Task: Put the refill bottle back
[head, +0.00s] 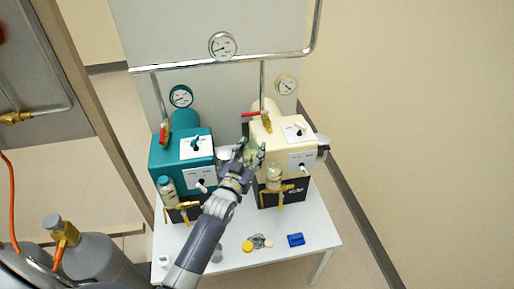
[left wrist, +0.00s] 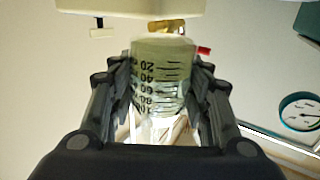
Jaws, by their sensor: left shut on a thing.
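My left gripper (head: 249,156) is in front of the gap between a teal unit and a cream unit. In the left wrist view its two fingers (left wrist: 165,100) are shut on a clear refill bottle (left wrist: 163,75) with black graduation marks and pale greenish contents. The marks read upside down there. In the head view the fingers mostly hide this bottle. One similar bottle (head: 273,176) is at the front of the cream unit (head: 284,135), another (head: 167,188) at the front of the teal unit (head: 172,154). My right gripper is not in view.
Brass valves (head: 277,190) stick out in front of the units. The white table (head: 217,258) carries a yellow cap (head: 247,246), a blue block (head: 296,240) and small grey pieces near its front. A steel pipe (head: 190,63) with gauges runs behind. Grey cylinders (head: 97,254) stand at lower left.

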